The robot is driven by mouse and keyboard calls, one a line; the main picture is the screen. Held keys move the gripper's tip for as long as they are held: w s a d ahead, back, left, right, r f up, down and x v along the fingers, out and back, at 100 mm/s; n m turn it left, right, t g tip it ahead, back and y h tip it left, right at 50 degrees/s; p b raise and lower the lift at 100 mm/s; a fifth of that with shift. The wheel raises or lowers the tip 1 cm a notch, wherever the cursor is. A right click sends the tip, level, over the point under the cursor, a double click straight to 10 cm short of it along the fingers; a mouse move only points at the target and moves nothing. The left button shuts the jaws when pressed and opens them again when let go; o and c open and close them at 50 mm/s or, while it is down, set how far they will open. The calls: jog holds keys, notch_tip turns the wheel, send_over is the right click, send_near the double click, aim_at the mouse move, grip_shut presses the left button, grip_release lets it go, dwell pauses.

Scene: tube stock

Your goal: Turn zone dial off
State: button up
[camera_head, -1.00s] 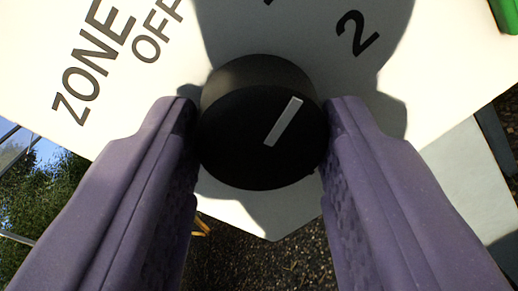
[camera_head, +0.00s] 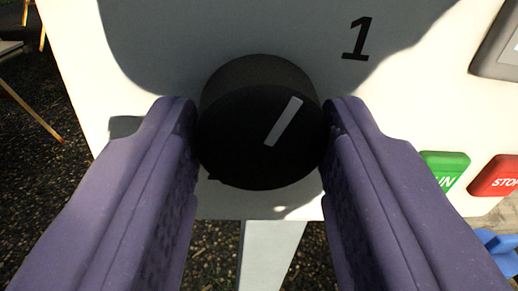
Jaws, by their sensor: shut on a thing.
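The black zone dial (camera_head: 240,150) sits on a pale panel (camera_head: 90,60) in the middle of the view. Its grey pointer mark slants up and right, roughly towards the printed 1 (camera_head: 357,38). My gripper (camera_head: 262,125) is shut on the dial, with one purple finger against its left side and one against its right. The OFF label is out of view. The panel around and above the dial lies in shadow.
A green button (camera_head: 445,170) and a red STOP button (camera_head: 497,177) are on the panel at right, beyond my right finger. A grey part (camera_head: 500,45) is at the upper right. A pale post (camera_head: 268,255) stands below the panel over dark gravel.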

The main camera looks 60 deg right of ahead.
jog(key=n+p, duration=0.1)
jog(key=n, duration=0.3)
jog(key=shift+s+f, duration=0.1)
jog(key=shift+f, duration=0.05)
dwell(0.4)
jog(key=o, duration=1.1)
jog(key=shift+c, duration=0.2)
jog(key=v, duration=0.7)
jog(key=shift+s+a+p, duration=0.25)
jog(key=shift+a+p, duration=0.1)
jog(key=shift+w, duration=0.1)
